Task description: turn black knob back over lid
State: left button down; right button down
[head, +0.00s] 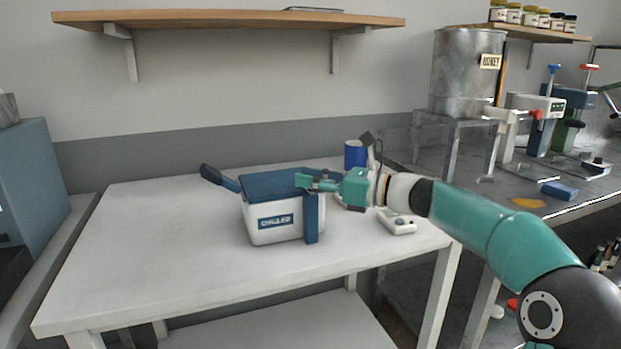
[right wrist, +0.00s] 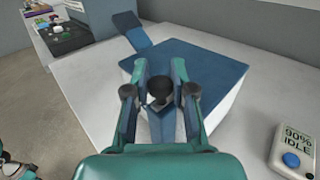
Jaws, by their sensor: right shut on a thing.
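A white cooler box (head: 270,232) with a blue lid (head: 270,184) and a "CHILLED" label stands on the white table. The lid is down on the box and also shows in the right wrist view (right wrist: 205,65). My right gripper (head: 300,180) is over the lid's right part. In the right wrist view its fingers are shut on a small black knob (right wrist: 158,85), which is partly hidden between them. A blue strap (head: 311,218) hangs down the box's front right side. A blue arm with a dark end (head: 211,175) sticks out up and left from the lid. My left gripper is not in view.
A blue can (head: 355,154) stands behind the box at right. A white device (head: 397,222) with a blue button, reading "90% IDLE", lies right of the box. The white table's (head: 130,250) left and front are clear. A grey bench (head: 470,190) with equipment stands at right.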

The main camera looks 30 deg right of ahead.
jog(key=c, duration=1)
grip_release()
jog(key=v, duration=1.2)
jog(key=shift+f, duration=0.1)
